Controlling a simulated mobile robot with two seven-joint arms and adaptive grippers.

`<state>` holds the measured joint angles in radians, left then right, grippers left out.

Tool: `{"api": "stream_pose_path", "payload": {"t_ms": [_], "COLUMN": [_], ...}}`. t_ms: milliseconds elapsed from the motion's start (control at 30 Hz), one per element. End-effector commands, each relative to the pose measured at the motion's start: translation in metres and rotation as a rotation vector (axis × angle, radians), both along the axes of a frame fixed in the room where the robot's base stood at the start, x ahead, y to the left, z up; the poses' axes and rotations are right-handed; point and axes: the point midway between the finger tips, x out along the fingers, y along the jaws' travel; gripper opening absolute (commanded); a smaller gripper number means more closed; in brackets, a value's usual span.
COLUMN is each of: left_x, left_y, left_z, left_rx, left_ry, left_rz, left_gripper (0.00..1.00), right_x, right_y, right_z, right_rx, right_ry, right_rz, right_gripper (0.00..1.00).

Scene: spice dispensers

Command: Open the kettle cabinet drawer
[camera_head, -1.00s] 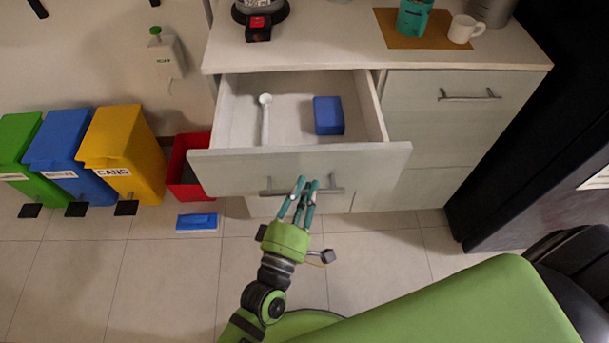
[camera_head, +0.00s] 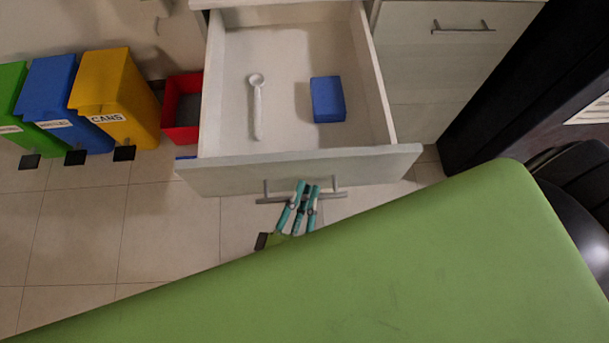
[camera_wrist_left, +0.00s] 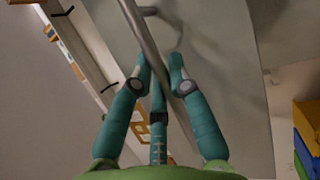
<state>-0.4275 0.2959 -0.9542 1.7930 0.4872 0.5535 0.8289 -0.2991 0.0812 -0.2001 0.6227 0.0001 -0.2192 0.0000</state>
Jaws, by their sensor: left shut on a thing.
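The kettle cabinet drawer (camera_head: 300,168) is pulled far out in the head view, its inside showing. A white spoon-like utensil (camera_head: 257,105) and a blue block (camera_head: 328,99) lie in it. A metal bar handle (camera_head: 330,194) is on its front. My left gripper (camera_head: 304,190) is at the handle, its teal fingers around the bar and shut on it. In the left wrist view the handle bar (camera_wrist_left: 143,35) runs between the fingers (camera_wrist_left: 158,75). My right gripper is in neither view.
Yellow (camera_head: 112,98), blue (camera_head: 55,103) and green bins stand at the left, beside a red box (camera_head: 183,108). Another closed drawer (camera_head: 440,60) is at the right, next to a dark tall appliance (camera_head: 510,90). A large green surface fills the lower right.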

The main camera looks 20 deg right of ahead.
Motion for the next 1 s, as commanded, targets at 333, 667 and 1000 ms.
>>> {"api": "stream_pose_path", "payload": {"t_ms": [333, 667, 1000], "left_x": [0.000, -0.001, -0.042], "left_y": [0.000, 0.001, 0.033], "left_z": [0.000, 0.000, -0.011], "left_rx": [0.002, 0.001, 0.005], "left_ry": [-0.001, 0.000, 0.002], "left_rz": [0.000, 0.000, -0.003], "left_gripper": [0.44, 0.44, 0.44], "right_x": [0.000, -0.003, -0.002], "right_y": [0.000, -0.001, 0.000], "right_z": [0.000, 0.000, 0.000], "right_rx": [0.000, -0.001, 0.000], "right_ry": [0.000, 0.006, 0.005], "right_rz": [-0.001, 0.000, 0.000], "right_gripper": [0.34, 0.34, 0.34]}}
